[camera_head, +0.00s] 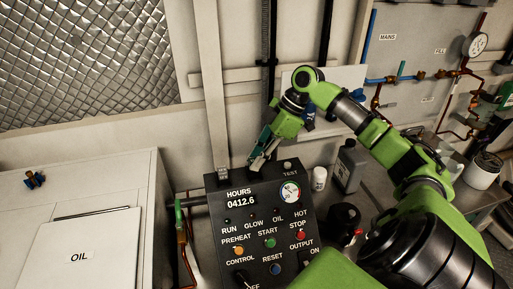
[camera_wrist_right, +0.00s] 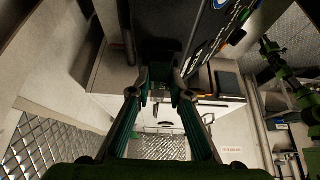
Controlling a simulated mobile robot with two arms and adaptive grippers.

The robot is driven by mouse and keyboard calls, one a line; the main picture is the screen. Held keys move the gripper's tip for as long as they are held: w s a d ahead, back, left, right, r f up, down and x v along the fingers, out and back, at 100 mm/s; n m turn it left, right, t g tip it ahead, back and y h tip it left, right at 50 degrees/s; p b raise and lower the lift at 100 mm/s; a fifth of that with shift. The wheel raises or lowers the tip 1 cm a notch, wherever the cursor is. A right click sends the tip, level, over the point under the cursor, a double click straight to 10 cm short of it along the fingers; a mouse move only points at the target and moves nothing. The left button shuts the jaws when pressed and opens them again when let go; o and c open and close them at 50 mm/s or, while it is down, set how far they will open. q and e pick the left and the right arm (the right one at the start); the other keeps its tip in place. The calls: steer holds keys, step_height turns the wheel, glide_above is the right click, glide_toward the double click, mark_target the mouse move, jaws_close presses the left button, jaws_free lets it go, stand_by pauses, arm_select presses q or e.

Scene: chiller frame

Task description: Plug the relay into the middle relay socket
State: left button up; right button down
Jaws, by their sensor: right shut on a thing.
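My right gripper (camera_head: 258,160) reaches down to the upper edge of the dark control box (camera_head: 222,188). In the right wrist view the gripper (camera_wrist_right: 162,80) has its two fingers close together in front of a dark surface. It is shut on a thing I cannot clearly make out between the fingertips. I cannot tell whether that thing is the relay or part of the box. No relay socket can be made out in either view.
The box front carries buttons and a gauge (camera_head: 289,192). A white bottle (camera_head: 319,178), a grey jug (camera_head: 350,165) and a black round object (camera_head: 344,218) stand to its right.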

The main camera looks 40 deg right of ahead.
steer(key=shift+f+b, duration=0.35)
steer(key=shift+f, duration=0.35)
steer(key=c, duration=1.8)
jaws_free()
steer(key=v, duration=1.2)
steer(key=shift+f, duration=0.1)
